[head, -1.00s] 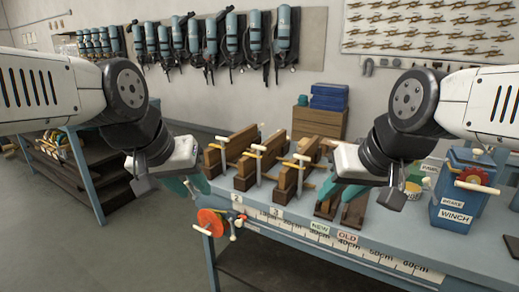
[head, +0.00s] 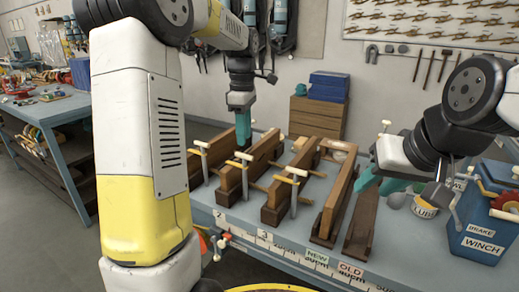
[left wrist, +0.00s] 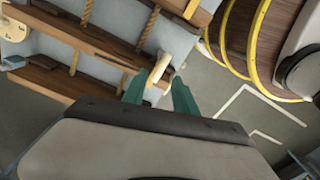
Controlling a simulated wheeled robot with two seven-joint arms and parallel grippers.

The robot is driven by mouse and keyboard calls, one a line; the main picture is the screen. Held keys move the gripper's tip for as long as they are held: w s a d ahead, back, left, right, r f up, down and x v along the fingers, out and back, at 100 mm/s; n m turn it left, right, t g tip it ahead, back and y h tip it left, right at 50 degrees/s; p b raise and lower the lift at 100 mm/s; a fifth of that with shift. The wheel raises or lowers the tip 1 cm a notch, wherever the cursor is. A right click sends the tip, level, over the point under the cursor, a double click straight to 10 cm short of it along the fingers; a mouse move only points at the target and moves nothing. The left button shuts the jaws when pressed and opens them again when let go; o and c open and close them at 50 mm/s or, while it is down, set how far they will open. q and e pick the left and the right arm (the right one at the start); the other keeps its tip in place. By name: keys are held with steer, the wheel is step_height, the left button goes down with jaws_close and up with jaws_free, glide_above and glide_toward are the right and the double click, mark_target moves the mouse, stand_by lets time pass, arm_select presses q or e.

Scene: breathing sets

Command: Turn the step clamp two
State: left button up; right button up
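Three wooden clamps stand in a row on the bench. My left gripper (head: 243,143) points down just above this handle. In the left wrist view the open teal fingers of the left gripper (left wrist: 159,92) straddle the near end of a cream handle (left wrist: 160,67); contact cannot be told. My right gripper (head: 381,184) looks open and empty, over the wooden pieces at the right.
Neighbouring clamps have handles at left (head: 199,145) and right (head: 294,172), close beside the middle one. A blue winch box (head: 478,225) and a tin (head: 424,205) stand at the right. My left arm hides part of the bench's left end.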

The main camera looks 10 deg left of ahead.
arm_select(q)
step_height(320, 180, down, 7)
steer(key=shift+f, duration=0.1)
stand_by(0.3)
jaws_close()
stand_by(1.3)
